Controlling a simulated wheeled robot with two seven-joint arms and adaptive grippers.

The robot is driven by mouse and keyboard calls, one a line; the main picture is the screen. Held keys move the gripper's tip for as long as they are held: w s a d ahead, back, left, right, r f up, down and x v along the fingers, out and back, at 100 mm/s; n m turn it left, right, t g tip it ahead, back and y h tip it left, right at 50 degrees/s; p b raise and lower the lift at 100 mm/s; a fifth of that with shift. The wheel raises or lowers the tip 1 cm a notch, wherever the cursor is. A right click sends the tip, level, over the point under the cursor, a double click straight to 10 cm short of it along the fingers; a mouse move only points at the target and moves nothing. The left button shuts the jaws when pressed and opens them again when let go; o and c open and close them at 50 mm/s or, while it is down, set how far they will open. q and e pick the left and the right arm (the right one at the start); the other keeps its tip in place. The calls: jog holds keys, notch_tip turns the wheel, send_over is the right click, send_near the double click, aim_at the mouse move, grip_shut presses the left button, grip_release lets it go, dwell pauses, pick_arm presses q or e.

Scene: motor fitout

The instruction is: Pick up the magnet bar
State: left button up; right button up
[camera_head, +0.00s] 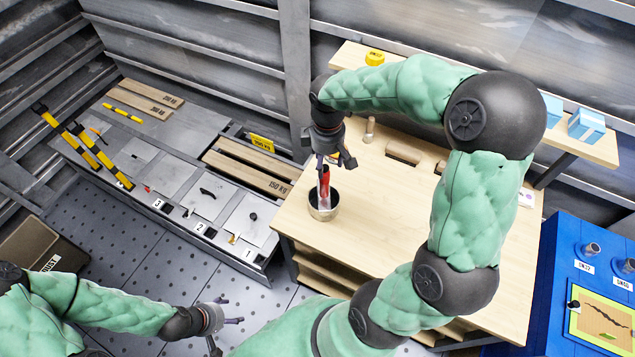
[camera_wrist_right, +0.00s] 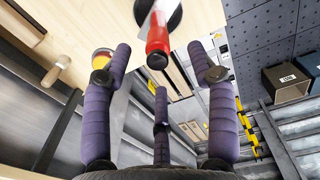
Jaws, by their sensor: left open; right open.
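A red-handled bar (camera_head: 325,179), which looks like the magnet bar, stands upright in a round metal cup (camera_head: 323,212) on the wooden workbench. In the right wrist view its red handle (camera_wrist_right: 157,38) with a dark end points toward my fingers, and its pale shaft runs back to the dark cup. My right gripper (camera_head: 329,164) is open just above the handle, its fingers spread around the handle's line. In the wrist view the handle end lies beyond the open fingertips (camera_wrist_right: 160,62), apart from them. My left gripper (camera_head: 218,316) is open and empty, low over the floor at the left.
The workbench (camera_head: 405,205) holds a wooden peg (camera_head: 370,130) and a wooden block (camera_head: 403,152) behind the cup. A yellow round item (camera_head: 374,58) and blue boxes (camera_head: 586,123) sit on the back shelf. A blue cabinet (camera_head: 560,260) stands right; a grey tool platform (camera_head: 185,180) lies left.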

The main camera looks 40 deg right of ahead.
aim_at(325, 169)
jog(key=shift+w+f, duration=0.1)
jog(key=shift+w, duration=0.15)
notch_tip(325, 169, down, 4)
jog(key=shift+f+b, duration=0.2)
jog(key=shift+b, duration=0.25)
jog(key=shift+w+f, duration=0.1)
jog(key=shift+f, duration=0.55)
jog(key=f, duration=0.2)
jog(key=f+b, duration=0.1)
jog(key=f, duration=0.1)
jog(key=shift+d+f, duration=0.2)
jog(key=shift+f, duration=0.2)
jog(key=shift+r, duration=0.1)
grip_shut()
